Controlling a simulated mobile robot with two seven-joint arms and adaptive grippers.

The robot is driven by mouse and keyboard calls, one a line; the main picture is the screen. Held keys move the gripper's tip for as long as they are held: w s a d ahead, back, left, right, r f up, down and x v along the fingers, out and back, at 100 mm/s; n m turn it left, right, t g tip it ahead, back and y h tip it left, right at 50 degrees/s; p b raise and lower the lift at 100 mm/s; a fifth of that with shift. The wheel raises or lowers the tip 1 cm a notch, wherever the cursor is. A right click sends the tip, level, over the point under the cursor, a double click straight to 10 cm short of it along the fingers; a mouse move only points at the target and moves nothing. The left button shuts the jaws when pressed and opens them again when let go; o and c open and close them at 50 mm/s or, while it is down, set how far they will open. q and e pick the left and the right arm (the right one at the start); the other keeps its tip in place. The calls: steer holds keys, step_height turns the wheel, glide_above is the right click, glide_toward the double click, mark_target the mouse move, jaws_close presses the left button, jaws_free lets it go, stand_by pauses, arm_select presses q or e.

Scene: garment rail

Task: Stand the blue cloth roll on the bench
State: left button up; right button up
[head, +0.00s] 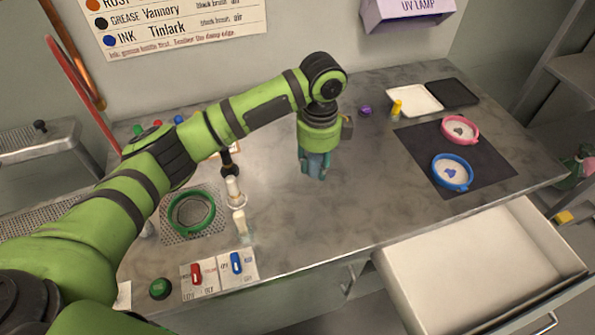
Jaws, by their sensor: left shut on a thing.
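My left gripper (316,166) points down over the middle of the bench (330,215). It is shut on a blue-teal thing, which I take to be the blue cloth roll (315,164). The gripper hides much of the roll. The roll looks roughly upright, with its lower end close to the bench top; I cannot tell whether it touches. My right gripper is not in view.
An open drawer (455,262) juts out at the front right. A dark mat (482,177) bears a pink hoop (460,130) and a blue hoop (452,172). Bare bench surrounds the gripper.

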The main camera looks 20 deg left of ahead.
arm_select(q)
steer(key=p, duration=0.1)
glide_above(292, 194)
step_height(292, 194, down, 3)
steer(key=shift+f, duration=0.15)
steer(key=shift+s+a+f, duration=0.1)
steer(key=shift+f, duration=0.15)
step_height(292, 194, down, 3)
steer(key=shift+f+p, duration=0.15)
steer(key=shift+p, duration=0.55)
steer(key=shift+f, duration=0.2)
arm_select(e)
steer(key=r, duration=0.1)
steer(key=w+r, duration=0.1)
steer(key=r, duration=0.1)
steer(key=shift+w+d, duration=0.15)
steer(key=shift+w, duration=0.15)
arm_select(q)
steer(key=shift+f, duration=0.15)
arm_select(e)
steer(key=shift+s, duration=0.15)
arm_select(q)
steer(key=o, duration=0.8)
steer(key=shift+o, duration=0.2)
step_height(292, 194, up, 12)
steer(key=b, duration=0.1)
steer(key=shift+r+b, duration=0.2)
steer(key=shift+b, duration=0.15)
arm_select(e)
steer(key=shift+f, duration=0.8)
